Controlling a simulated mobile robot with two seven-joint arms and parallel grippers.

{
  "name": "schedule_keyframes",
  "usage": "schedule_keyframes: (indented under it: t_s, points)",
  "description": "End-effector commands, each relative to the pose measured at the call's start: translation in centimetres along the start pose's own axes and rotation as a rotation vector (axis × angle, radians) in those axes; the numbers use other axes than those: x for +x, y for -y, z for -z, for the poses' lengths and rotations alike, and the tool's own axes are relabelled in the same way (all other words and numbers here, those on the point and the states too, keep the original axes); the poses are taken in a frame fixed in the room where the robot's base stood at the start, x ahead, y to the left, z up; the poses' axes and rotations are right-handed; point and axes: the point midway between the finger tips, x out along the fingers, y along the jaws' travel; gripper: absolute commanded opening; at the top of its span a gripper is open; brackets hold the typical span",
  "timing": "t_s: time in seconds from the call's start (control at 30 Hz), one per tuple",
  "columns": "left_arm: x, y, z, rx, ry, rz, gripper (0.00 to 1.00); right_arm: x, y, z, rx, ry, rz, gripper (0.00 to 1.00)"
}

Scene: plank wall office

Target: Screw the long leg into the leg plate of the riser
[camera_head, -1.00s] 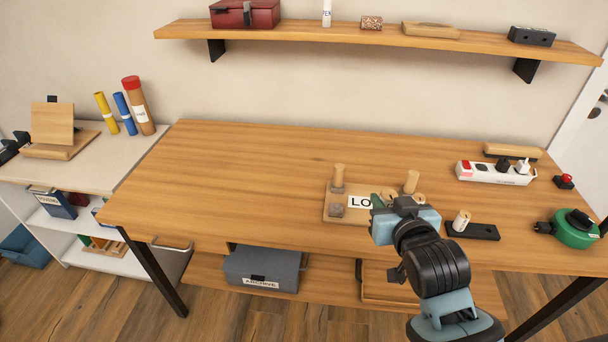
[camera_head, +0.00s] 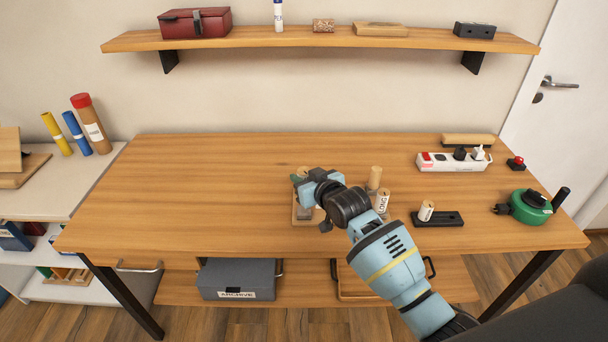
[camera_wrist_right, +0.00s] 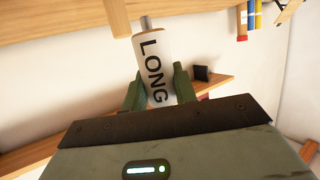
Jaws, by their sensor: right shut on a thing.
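My right gripper (camera_head: 303,180) is above the left part of the wooden riser (camera_head: 296,213), and its wrist hides much of the riser. In the right wrist view, its green fingers are shut on the long leg (camera_wrist_right: 155,65), a pale cylinder lettered LONG with a grey pin at its end. The pin points toward the wood, beside a wooden post (camera_wrist_right: 115,15); I cannot tell whether it touches anything. The head view hides the held leg. Another leg lettered LONG (camera_head: 383,202) stands upright at the riser's right, in front of a wooden post (camera_head: 375,176). My left gripper is out of view.
A black holder (camera_head: 450,219) with a short labelled cylinder (camera_head: 427,211) stands right of the riser. Behind it are a power strip (camera_head: 450,162) and a red button (camera_head: 516,163); a green reel (camera_head: 530,207) is far right. The table's left half (camera_head: 190,190) is clear.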

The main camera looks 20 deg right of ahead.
Motion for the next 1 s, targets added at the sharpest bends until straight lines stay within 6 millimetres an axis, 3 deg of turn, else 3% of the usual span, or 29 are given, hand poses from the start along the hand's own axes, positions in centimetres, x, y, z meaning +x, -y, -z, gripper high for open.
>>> schedule_keyframes:
  t_s: [0.2, 0.73, 1.0]
  points:
    - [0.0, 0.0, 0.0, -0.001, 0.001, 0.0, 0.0, 1.5, -0.9, 0.0, 0.003, -0.002, 0.003, 0.06]
    - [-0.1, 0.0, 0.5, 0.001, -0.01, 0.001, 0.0, 1.4, -0.9, 0.1, 0.005, -0.004, 0.001, 0.06]
    - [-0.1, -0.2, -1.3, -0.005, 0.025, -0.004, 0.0, 2.0, -0.9, -2.1, 0.007, 0.005, 0.002, 0.06]
